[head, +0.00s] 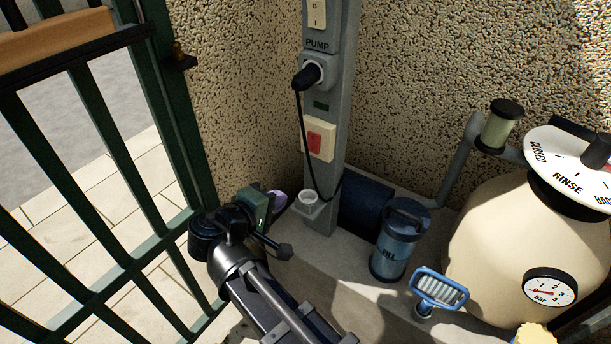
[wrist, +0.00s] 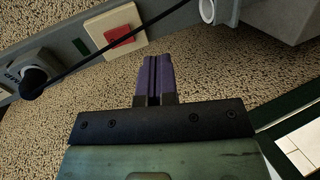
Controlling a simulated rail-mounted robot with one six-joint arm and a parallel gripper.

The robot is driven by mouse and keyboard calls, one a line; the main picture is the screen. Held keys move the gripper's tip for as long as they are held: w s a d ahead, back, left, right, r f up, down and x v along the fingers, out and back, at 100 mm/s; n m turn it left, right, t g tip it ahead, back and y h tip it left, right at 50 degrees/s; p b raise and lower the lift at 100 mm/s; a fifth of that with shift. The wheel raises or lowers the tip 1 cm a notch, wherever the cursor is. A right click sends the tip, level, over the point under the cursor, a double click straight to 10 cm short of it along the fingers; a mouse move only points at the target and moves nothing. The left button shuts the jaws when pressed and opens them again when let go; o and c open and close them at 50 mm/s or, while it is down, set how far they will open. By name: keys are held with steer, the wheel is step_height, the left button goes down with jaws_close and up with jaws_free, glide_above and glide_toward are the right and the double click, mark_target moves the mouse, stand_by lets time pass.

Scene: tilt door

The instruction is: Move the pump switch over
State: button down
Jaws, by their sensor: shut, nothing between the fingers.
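A grey post (head: 340,95) carries a cream switch plate (head: 317,13) marked I and O at the picture's top edge, partly cut off. The word PUMP stands below it, above a black plug (head: 306,77). Lower on the post is a cream plate with a red rocker (head: 315,141). The wrist view shows the red rocker (wrist: 124,41) ahead and left of the fingertips, and the plug (wrist: 33,82) at far left. My gripper (head: 278,202) is low, left of the post's foot. Its purple fingers (wrist: 155,76) are shut and empty, apart from both switches.
A black cable hangs from the plug along the post. A green barred gate (head: 180,110) stands at left. Rough wall lies behind.

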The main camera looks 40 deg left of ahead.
mark_target(312, 150)
steer(key=a+r+t, duration=0.1)
steer(key=a+r+n+t, duration=0.1)
steer(key=r, duration=0.1)
steer(key=shift+r+y, duration=0.2)
steer(key=shift+y, duration=0.1)
steer(key=w, duration=0.4)
steer(key=w+f+b, duration=0.1)
steer(key=w, duration=0.9)
steer(key=shift+f, duration=0.4)
